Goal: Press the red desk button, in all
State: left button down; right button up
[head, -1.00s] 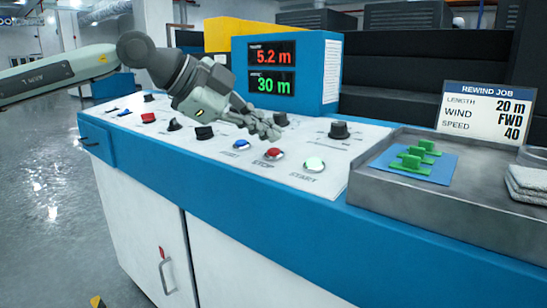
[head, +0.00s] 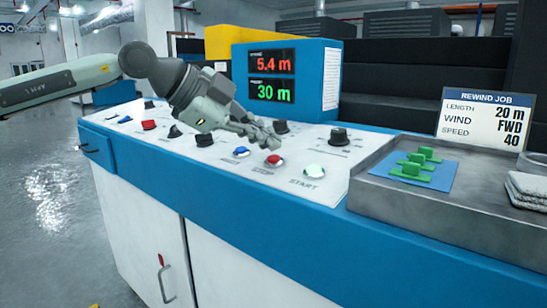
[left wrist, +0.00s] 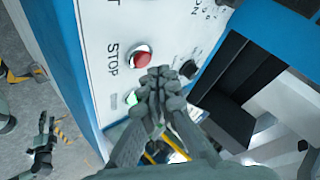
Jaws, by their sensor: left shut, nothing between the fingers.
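The red button (head: 274,160), labelled STOP, sits on the white sloping panel (head: 222,172) between a blue button (head: 241,151) and a pale green START button (head: 314,170). My left gripper (head: 276,138) is shut and empty, its fingertips just behind and above the red button in the head view. In the left wrist view the red button (left wrist: 142,57) shows beside the closed fingertips (left wrist: 160,76); I cannot tell whether they touch it. A dark gripper (left wrist: 44,128), seemingly my right one, shows small at the lower left there; its jaws are unclear.
Black knobs (head: 339,136) and another red control (head: 148,125) are on the panel. A blue display box (head: 333,75) reads 5.4 m and 30 m. A grey tray (head: 379,199) with green pieces (head: 411,171) stands right, before a REWIND JOB sign (head: 484,117).

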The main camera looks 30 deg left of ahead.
dwell(0.5)
pick_arm(q)
jog(key=shift+f+b, duration=0.4)
jog(key=shift+f, duration=0.05)
jog(key=shift+w+f+b, duration=0.1)
jog(key=shift+f+b, duration=0.25)
jog(key=shift+f, duration=0.05)
dwell(0.5)
jog(key=shift+r, duration=0.1)
jog(key=shift+r+p, duration=0.4)
jog(key=shift+r, duration=0.3)
jog(key=r+p, duration=0.1)
jog(key=r, duration=0.1)
jog(key=s+r+p, duration=0.1)
jog(key=r+p, duration=0.1)
jog(key=r, duration=0.1)
dwell(0.4)
dwell(0.8)
